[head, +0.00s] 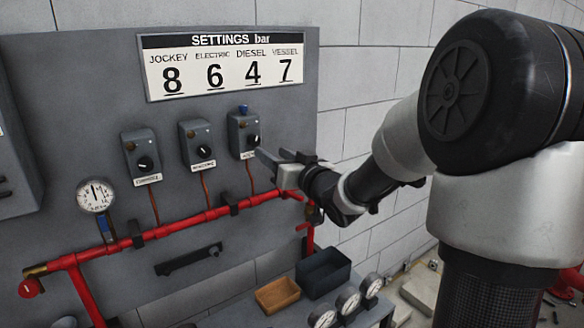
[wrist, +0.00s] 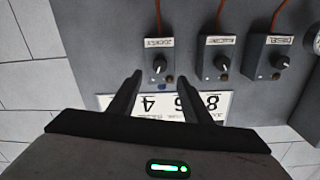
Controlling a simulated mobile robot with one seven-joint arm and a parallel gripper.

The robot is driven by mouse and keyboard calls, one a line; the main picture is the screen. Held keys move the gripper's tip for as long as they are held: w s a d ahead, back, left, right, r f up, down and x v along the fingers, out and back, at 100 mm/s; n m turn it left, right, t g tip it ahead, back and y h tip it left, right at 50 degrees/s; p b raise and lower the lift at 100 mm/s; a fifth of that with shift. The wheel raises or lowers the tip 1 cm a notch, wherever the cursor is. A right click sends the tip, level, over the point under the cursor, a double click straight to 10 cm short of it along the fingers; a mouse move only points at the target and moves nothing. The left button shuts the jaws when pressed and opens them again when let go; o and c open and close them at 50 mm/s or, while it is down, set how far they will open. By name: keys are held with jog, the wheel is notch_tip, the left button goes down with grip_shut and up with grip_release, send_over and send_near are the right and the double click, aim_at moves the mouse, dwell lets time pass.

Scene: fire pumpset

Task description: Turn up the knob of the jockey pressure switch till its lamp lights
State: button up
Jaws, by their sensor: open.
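The jockey pressure switch (head: 243,132) is the rightmost of three grey boxes on the panel, with a blue piece on top. Its label is partly hidden in the head view. Its black knob (head: 252,141) faces out, and its small lamp (head: 242,124) looks dull, not clearly lit. In the wrist view, which is upside down, the knob (wrist: 159,66) shows between the fingers. My gripper (head: 275,157) is open and empty, just right of and below the switch. In the wrist view the gripper (wrist: 160,82) points at the switch, its fingers apart from the knob.
Two similar switches, the middle one (head: 197,146) and the left one (head: 142,157), stand to the left. A settings board (head: 228,62) hangs above, reading 8 under jockey. A red pipe (head: 185,222), a gauge (head: 95,195) and a tan tray (head: 277,296) lie below.

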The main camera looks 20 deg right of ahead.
jog(key=v, duration=0.8)
jog(key=shift+s, duration=0.1)
dwell(0.5)
